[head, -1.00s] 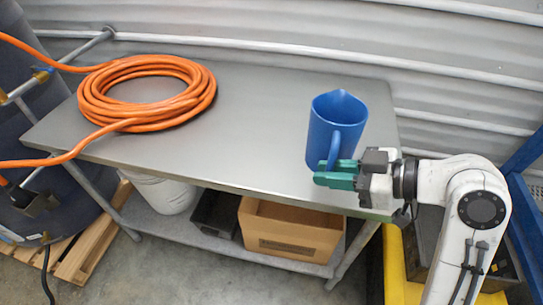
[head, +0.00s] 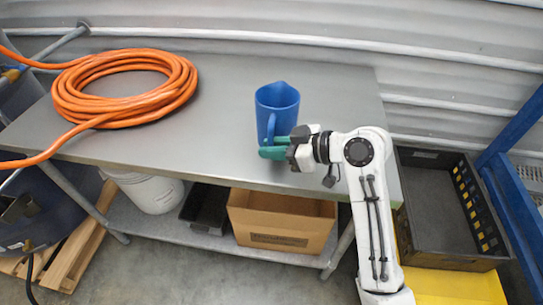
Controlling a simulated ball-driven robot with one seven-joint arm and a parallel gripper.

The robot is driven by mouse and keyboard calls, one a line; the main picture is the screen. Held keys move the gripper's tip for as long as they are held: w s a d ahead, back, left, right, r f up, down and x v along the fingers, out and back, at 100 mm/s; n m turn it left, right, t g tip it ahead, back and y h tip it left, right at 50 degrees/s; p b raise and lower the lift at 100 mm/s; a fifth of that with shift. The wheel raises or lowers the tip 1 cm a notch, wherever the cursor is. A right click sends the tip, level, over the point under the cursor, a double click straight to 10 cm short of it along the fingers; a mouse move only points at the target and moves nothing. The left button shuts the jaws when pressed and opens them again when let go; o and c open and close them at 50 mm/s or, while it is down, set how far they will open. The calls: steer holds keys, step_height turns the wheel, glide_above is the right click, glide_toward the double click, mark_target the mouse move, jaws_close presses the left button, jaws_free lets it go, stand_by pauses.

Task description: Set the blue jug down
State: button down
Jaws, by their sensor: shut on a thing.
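The blue jug (head: 277,105) is upright at the right part of the grey metal table (head: 220,100), with its open top facing up. Its handle faces the front of the table. My gripper (head: 268,146), with green fingers, comes from the right and is shut on the jug's handle. The fingers hide part of the handle and the jug's lower front. I cannot tell whether the jug's base touches the table top or hangs just above it.
A coiled orange hose (head: 125,88) lies on the table's left. The table top between hose and jug is clear. A cardboard box (head: 282,220), a black tray (head: 207,209) and a white bucket (head: 148,192) stand on the lower shelf. A black crate (head: 450,205) is at right.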

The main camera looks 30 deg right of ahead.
steer(key=shift+w+f, duration=0.2)
steer(key=shift+f, duration=0.05)
steer(key=shift+a+f+p, duration=0.1)
steer(key=shift+f+p, duration=0.25)
steer(key=shift+f, duration=1.25)
steer(key=c, duration=1.1)
jaws_free()
steer(key=shift+o, duration=0.2)
steer(key=shift+r, duration=0.1)
steer(key=b+v, duration=0.1)
steer(key=v, duration=1.1)
